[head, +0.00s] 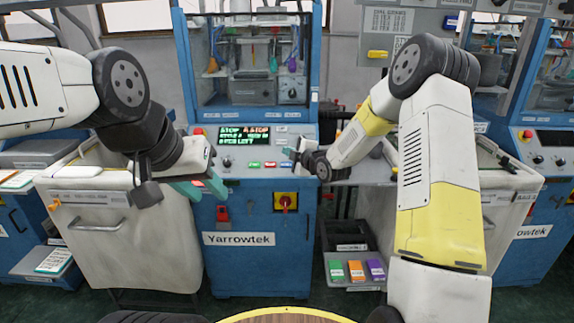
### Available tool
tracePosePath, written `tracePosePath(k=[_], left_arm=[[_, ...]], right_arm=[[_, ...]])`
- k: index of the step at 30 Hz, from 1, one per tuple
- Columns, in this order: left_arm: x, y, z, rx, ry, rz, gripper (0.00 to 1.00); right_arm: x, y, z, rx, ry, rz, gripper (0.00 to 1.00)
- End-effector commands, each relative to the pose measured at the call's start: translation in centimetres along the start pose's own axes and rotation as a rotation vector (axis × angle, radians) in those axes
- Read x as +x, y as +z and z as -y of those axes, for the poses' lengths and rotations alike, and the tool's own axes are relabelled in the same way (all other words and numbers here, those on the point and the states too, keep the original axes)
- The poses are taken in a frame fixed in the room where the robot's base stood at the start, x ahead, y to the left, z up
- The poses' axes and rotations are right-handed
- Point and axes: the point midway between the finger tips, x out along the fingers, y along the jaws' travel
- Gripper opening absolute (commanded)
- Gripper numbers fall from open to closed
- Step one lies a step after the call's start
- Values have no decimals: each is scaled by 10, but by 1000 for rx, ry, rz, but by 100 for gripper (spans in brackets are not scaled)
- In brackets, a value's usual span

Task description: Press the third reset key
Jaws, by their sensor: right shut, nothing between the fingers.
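The console panel (238,172) of the middle blue machine faces me, with a dark screen (248,138) showing green text. Below the screen is a row of small keys: a green key (254,164), a red key (270,164) and a pale key (285,164) close to my right gripper. Which one is the third reset key I cannot tell.
A red button (198,131) sits at the panel's upper left. A yellow switch box (286,202) with a red knob is on the machine's front. White bins (120,235) flank the machine on both sides. A low tray (352,286) holds green, orange and purple packs.

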Motion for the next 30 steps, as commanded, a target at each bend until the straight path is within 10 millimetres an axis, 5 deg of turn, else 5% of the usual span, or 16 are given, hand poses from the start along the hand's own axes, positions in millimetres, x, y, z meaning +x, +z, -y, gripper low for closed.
tracePosePath(k=[11,30], left_arm=[[0,0,0,0,0,0,36],[0,0,0,0,0,0,36]], right_arm=[[5,4,4,2,-2,1,0],[57,42,42,2,-2,1,0]])
